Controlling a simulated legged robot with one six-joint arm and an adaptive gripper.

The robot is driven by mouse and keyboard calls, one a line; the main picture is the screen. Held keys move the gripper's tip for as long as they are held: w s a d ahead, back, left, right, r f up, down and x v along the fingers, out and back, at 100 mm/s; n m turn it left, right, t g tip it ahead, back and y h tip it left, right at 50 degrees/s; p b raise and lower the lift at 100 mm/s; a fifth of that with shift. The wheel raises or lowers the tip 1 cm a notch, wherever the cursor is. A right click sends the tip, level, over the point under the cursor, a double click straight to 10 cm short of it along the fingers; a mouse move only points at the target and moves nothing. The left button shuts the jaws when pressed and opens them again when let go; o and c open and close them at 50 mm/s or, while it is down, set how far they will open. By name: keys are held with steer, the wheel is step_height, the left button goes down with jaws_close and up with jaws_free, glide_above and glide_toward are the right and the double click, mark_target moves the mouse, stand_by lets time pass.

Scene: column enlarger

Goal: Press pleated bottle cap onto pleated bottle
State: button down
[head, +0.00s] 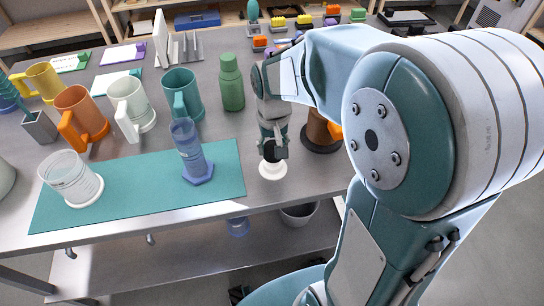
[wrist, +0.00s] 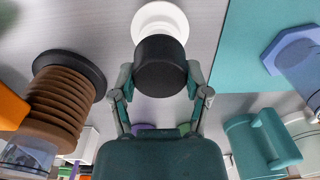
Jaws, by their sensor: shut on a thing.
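The cap, a short black cylinder (wrist: 160,65), is between the two fingertips of my gripper (wrist: 160,80) in the wrist view. In the head view the cap (head: 270,152) shows as a dark shape under my gripper (head: 273,146). It is at the small white round stand (head: 272,170); I cannot tell whether it still touches it. My gripper is shut on the cap. The pleated bottle, brown with rings, stands upright on a dark round base to the right (head: 318,130), partly hidden by my arm. It also shows at left in the wrist view (wrist: 58,105).
A green bottle (head: 231,85) and several mugs stand behind. An orange thing (wrist: 10,108) is close to the pleated bottle. The table's front edge is near.

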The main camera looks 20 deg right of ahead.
steer(key=shift+r, duration=1.3)
steer(key=shift+r, duration=7)
steer(key=shift+w+d, duration=0.95)
steer(key=shift+d, duration=1.8)
steer(key=shift+w+d, duration=1)
steer(key=shift+d, duration=1.8)
steer(key=shift+w+d, duration=0.95)
steer(key=shift+d, duration=1.8)
steer(key=shift+d+f, duration=0.1)
steer(key=shift+f, duration=1.4)
steer(key=shift+f, duration=0.4)
steer(key=shift+f, duration=0.15)
